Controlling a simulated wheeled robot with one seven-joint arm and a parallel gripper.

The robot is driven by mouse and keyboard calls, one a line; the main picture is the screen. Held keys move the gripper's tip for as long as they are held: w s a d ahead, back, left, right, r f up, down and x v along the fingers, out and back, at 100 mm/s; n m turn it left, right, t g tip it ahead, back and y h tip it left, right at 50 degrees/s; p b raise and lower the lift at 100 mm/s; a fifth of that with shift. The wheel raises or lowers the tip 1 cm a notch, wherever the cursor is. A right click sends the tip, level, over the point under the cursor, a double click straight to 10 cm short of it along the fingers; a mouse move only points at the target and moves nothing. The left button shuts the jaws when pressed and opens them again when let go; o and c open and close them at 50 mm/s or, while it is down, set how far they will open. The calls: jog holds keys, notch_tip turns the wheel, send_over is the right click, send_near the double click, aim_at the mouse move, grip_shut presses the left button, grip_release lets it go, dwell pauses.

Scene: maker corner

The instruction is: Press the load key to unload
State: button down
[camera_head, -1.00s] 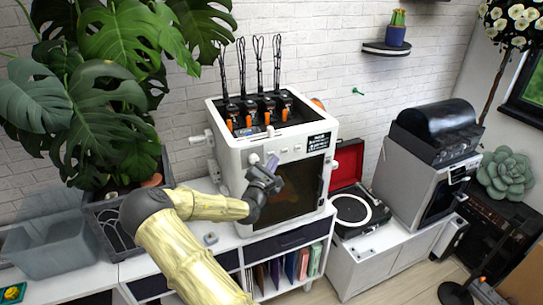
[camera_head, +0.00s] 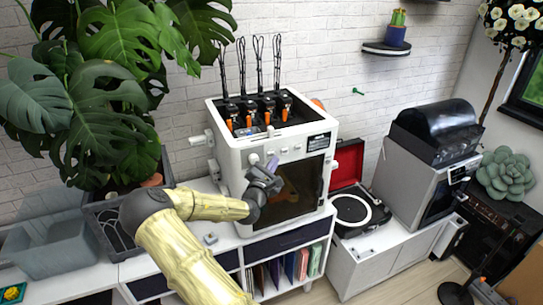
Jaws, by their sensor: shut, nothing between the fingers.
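A white boxy machine (camera_head: 238,151) with a dark front window (camera_head: 297,192) stands on the white cabinet. A row of small keys (camera_head: 291,149) and a dark label (camera_head: 319,141) run along its upper front. Which one is the load key is too small to read. My gripper (camera_head: 272,162) is shut and empty, close to the upper left of the front, beside the left end of the key row. Whether its tip touches a key cannot be told. My wrist hides part of the front's left side.
Feed units with orange parts (camera_head: 249,121) and cables top the machine. A leafy plant (camera_head: 90,90) and a grey bin (camera_head: 60,250) stand left. A red-lidded record player (camera_head: 355,210) and a second machine (camera_head: 425,175) stand right. A small grey block (camera_head: 211,238) lies on the cabinet.

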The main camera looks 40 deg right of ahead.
jog(key=shift+w, duration=0.15)
jog(key=shift+w+d, duration=0.1)
jog(key=shift+w, duration=0.15)
jog(key=shift+w+d+b, duration=0.1)
jog(key=shift+w+b, duration=0.25)
jog(key=shift+w, duration=0.05)
dwell(1.1)
jog(key=shift+s, duration=0.25)
jog(key=shift+s+a, duration=0.2)
jog(key=shift+s, duration=0.4)
jog(key=s, duration=0.2)
jog(key=s+a, duration=0.1)
jog(key=s, duration=0.1)
jog(key=shift+s+a, duration=0.1)
jog(key=shift+s, duration=0.3)
dwell(0.8)
